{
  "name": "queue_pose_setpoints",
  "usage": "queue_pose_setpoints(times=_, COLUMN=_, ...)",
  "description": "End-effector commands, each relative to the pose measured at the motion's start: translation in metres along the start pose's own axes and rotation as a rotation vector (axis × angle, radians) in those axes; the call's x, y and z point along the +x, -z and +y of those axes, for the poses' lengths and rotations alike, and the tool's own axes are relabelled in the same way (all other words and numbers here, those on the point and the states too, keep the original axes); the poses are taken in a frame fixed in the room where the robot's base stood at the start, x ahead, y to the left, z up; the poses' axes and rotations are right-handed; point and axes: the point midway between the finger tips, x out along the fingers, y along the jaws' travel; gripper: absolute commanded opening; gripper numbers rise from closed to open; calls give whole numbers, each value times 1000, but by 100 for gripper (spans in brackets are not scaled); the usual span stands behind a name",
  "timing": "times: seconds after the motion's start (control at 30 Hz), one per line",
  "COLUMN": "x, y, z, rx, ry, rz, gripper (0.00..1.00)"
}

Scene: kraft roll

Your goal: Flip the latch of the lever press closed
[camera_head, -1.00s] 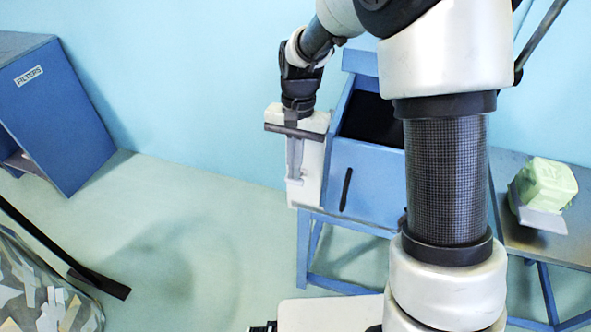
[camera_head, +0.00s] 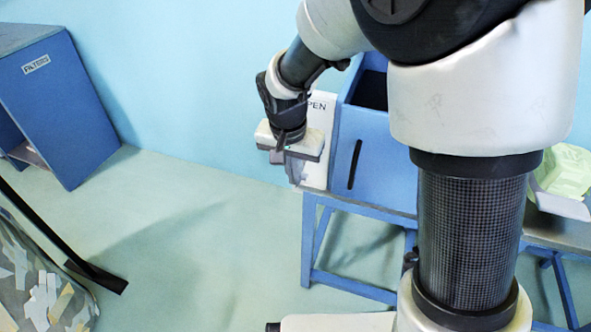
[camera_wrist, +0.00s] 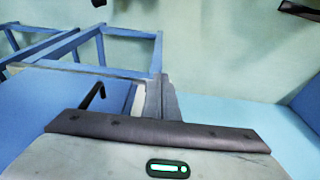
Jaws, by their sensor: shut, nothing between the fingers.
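A blue box (camera_head: 379,184) on a blue stand has an open dark top and a slim black bar (camera_head: 355,165) upright on its front. The bar sticks out as a hooked handle (camera_wrist: 94,97) in the wrist view. On the box's left side is a white panel (camera_head: 318,125) lettered "PEN", its start covered by my wrist. My gripper (camera_head: 295,178) is in front of this panel, fingers pointing down, left of the black bar. In the wrist view the fingers (camera_wrist: 168,98) are together and empty. I cannot tell whether they touch the panel. I cannot clearly pick out the latch.
A blue cabinet (camera_head: 70,105) labelled FILTERS stands at the far left. A patterned bin (camera_head: 35,275) is at lower left.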

Motion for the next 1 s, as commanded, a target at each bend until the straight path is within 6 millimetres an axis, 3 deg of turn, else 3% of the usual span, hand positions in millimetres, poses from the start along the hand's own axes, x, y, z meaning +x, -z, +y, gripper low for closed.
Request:
queue_pose_setpoints(times=0.1, x=14, y=-3, z=0, rx=-1, ry=0, rz=-1, gripper=0)
queue_pose_setpoints(times=0.4, x=31, y=-4, z=0, rx=0, ry=0, rz=0, gripper=0)
queue_pose_setpoints(times=1.0, x=32, y=-4, z=0, rx=0, ry=0, rz=0, gripper=0)
